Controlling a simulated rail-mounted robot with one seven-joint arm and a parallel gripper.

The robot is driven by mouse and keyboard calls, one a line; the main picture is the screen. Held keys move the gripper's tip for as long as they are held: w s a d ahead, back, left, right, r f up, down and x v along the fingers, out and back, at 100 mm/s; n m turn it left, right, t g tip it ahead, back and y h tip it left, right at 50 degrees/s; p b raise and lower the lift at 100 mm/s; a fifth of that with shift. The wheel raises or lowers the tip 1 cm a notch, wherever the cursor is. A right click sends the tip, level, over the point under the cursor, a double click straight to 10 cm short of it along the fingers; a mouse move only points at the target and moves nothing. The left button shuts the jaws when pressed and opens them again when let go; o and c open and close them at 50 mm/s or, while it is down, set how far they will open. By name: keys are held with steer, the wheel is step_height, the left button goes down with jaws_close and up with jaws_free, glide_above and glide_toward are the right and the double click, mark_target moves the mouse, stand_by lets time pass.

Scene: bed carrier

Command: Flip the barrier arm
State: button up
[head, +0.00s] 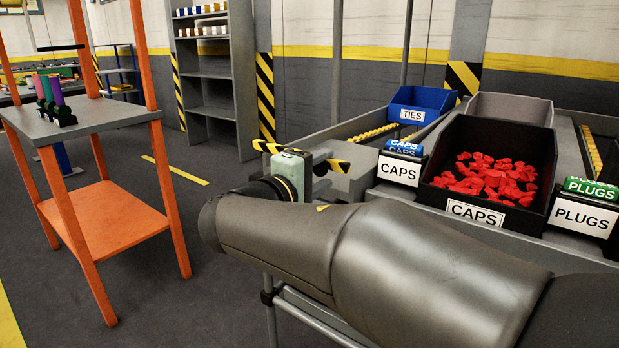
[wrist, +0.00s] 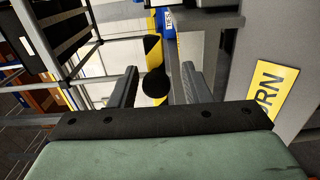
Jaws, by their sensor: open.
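The barrier arm is a yellow-and-black striped bar (head: 272,147) at the near left end of the grey conveyor frame in the head view. My pale green gripper (head: 312,162) is in front of it and hides its middle; one striped end shows on each side. In the wrist view, the striped bar (wrist: 153,48) lies ahead, with a round black knob (wrist: 155,86) at its near end. The two dark fingers of my gripper (wrist: 159,72) are apart, one on each side of the knob. I cannot tell whether either finger touches it.
A black bin of red caps (head: 490,175), a blue TIES bin (head: 422,107) and a grey bin (head: 510,108) stand on the conveyor at right. An orange-legged stand (head: 110,220) is at left. A yellow sign (wrist: 270,105) is right of the fingers. Floor between stand and conveyor is clear.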

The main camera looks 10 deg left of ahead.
steer(key=p+v, duration=0.3)
steer(key=v, duration=1.4)
steer(key=shift+p, duration=0.4)
steer(key=shift+s, duration=0.1)
steer(key=w+d+r+m+g+h+p, duration=0.1)
steer(key=d+r+g+p, duration=0.1)
steer(key=d+g+p, duration=0.6)
steer(key=w+d+r+m+g+h+p, duration=0.1)
steer(key=d+m+p, duration=0.1)
steer(key=d+p, duration=0.7)
steer(key=s+d+r+m+g+y+p, duration=0.2)
steer(key=s+d+m+g+y+p, duration=0.1)
steer(key=p, duration=0.5)
steer(key=s+d+r+m+g+y+p, duration=0.3)
steer(key=s+d+m+y+p, duration=0.3)
steer(key=s+d+y+p, duration=0.1)
steer(key=s+d+p, duration=0.1)
steer(key=d+p, duration=0.1)
steer(key=d, duration=0.1)
steer(key=shift+s+r+g, duration=0.25)
steer(key=shift+s+g, duration=0.1)
steer(key=shift+g, duration=0.05)
